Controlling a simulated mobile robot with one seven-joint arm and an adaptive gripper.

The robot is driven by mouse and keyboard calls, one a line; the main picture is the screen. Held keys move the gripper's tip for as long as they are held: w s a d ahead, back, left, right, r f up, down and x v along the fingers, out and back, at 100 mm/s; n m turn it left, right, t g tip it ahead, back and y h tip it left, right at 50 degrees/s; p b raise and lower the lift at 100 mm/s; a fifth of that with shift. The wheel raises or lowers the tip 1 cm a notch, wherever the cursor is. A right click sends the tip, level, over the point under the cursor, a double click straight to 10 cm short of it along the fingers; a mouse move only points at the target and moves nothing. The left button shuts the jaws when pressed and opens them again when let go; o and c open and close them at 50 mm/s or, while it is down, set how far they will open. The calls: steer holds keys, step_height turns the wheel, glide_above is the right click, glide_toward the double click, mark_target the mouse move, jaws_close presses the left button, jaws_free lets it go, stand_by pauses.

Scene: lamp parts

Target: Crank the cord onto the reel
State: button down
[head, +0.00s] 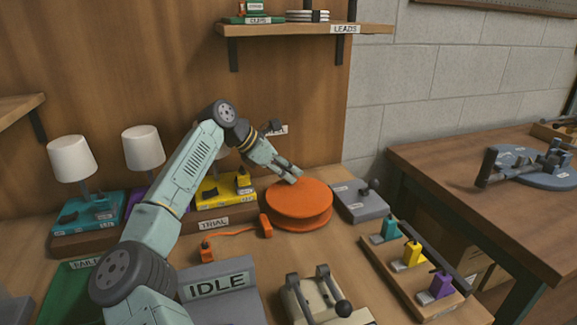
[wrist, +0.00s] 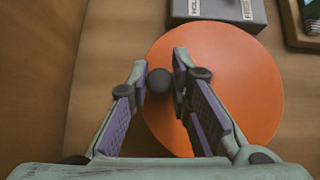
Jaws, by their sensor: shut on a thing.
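The orange reel (head: 300,197) lies flat on the bench, with two stacked discs showing. In the wrist view its round top (wrist: 245,85) fills the middle. The dark round crank knob (wrist: 159,82) stands over the reel's left part, between the fingers of my gripper (wrist: 160,75). My gripper (head: 293,176) is shut on the knob at the reel's far-left edge in the head view, where the fingers hide it. An orange cord (head: 236,234) runs along the bench left of the reel, with an orange end piece (head: 207,250) at its left and an orange block (head: 265,226) beside the reel.
A grey lever box (head: 357,201) stands close right of the reel. A tray of coloured switches (head: 415,262) lies at the right. An IDLE sign (head: 217,284) and a two-lever box (head: 318,300) are in front. Lamps on coloured bases (head: 88,213) line the back left.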

steer(key=c, duration=1.5)
jaws_free()
steer(key=shift+o, duration=0.2)
step_height(320, 180, up, 10)
steer(key=shift+r, duration=0.1)
